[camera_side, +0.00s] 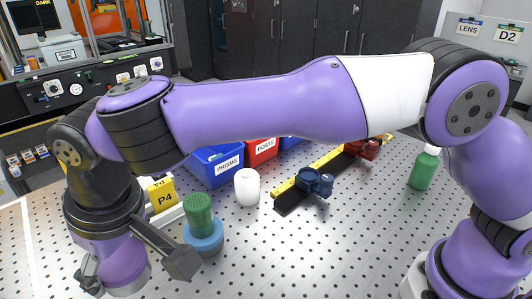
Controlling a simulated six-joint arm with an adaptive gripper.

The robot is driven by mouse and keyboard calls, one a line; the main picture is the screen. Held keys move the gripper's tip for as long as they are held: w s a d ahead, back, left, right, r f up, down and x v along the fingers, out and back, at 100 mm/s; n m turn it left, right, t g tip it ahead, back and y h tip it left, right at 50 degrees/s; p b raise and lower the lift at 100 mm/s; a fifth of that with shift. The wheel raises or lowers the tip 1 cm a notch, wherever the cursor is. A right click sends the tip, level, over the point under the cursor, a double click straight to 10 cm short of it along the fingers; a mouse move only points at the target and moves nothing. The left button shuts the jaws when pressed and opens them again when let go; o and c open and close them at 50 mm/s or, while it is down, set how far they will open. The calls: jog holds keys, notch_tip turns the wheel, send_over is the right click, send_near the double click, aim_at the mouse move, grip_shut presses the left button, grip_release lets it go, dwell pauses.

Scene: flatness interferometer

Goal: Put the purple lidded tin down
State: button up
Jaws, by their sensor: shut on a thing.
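My gripper (128,268) points down at the lower left of the side view. Its two grey fingers are on either side of the purple lidded tin (125,266), and it is shut on the tin. The upper part of the tin is hidden by the gripper, and its lower end is close to the bottom edge of the picture. I cannot tell whether the tin touches the table.
A blue round base with a green cylinder (199,215) stands just right of my gripper. A yellow P4 block (161,194) is behind it. A white cylinder (247,187), blue PRISMS bin (212,170), rail with mounts (300,190) and green bottle (424,168) stand farther right.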

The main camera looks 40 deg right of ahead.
aim_at(117, 258)
notch_tip(117, 258, up, 5)
jog(key=shift+r, duration=0.1)
jog(key=w+d+m+h, duration=0.1)
jog(key=w+d+m, duration=0.2)
jog(key=w+d, duration=0.3)
jog(key=w+d+m+h, duration=0.1)
jog(key=w+d+m, duration=0.25)
jog(key=d, duration=0.55)
jog(key=w+d+m+h, duration=0.25)
jog(key=d+m, duration=0.55)
jog(key=d, duration=1.3)
jog(key=s+d+m+g, duration=0.2)
jog(key=s+d+m, duration=0.55)
jog(key=d, duration=0.65)
jog(key=s+d+m+g, duration=0.2)
jog(key=s+d+m, duration=0.55)
jog(key=d, duration=0.65)
jog(key=shift+n, duration=0.95)
jog(key=s+d+f, duration=0.2)
jog(key=d+f, duration=0.1)
jog(key=f, duration=0.1)
jog(key=s+d+f, duration=0.2)
jog(key=d+f, duration=0.1)
jog(key=f, duration=0.1)
jog(key=s+d+f, duration=0.3)
jog(key=d+f, duration=0.1)
jog(key=shift+f, duration=2.1)
jog(key=shift+f, duration=0.1)
